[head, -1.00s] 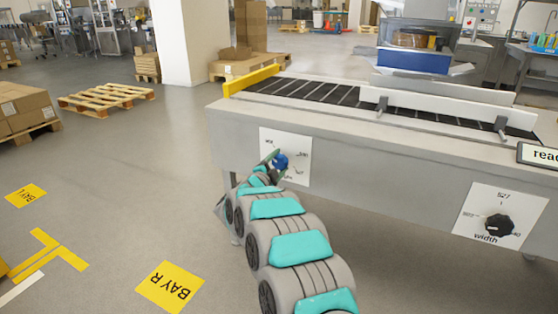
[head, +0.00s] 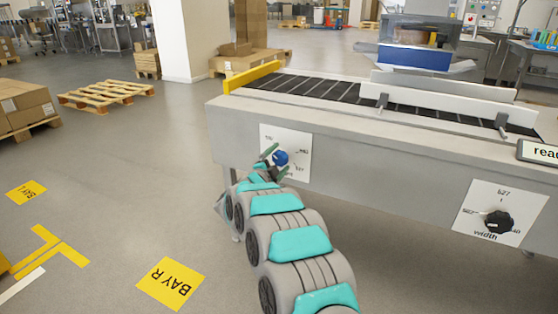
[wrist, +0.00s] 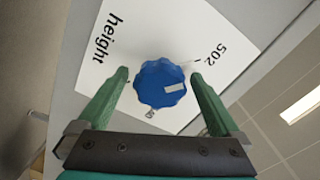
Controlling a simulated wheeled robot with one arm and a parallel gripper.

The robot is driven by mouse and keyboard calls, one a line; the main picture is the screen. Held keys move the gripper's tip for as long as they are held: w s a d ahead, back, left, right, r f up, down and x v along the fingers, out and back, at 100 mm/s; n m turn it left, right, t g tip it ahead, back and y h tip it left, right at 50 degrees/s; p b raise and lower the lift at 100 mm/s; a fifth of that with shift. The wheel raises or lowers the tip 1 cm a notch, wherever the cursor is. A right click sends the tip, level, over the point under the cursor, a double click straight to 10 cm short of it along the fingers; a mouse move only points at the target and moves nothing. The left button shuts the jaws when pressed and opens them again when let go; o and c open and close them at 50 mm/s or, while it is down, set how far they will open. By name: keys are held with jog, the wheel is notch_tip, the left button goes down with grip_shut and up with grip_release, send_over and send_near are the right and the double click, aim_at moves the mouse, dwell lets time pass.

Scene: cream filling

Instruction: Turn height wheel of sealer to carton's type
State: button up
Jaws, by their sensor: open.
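The blue scalloped height wheel (head: 281,158) sits on a white panel (head: 300,142) on the sealer's front face. In the wrist view the wheel (wrist: 154,76) carries a pale rectangular mark on its right-lower part. The panel (wrist: 118,60) there reads "height" and, at the upper right, "502" beside a tick; other labels are hidden or unclear. My gripper (head: 274,160) is at the wheel. In the wrist view my gripper (wrist: 160,76) is open, its green fingers on either side of the wheel, with visible gaps. No carton shows on the sealer's belt (head: 320,92).
A black width knob (head: 498,222) is on a second panel at the right. A "read..." sign (head: 541,152), cut off, stands at the right edge. A yellow bar (head: 252,77) edges the belt. Cartons (head: 25,105) stand on a pallet at left. The floor left of the sealer is largely clear.

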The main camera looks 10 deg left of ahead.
jog(key=b+v, duration=0.1)
jog(key=v, duration=0.6)
jog(key=shift+s+a, duration=0.15)
jog(key=shift+s, duration=0.2)
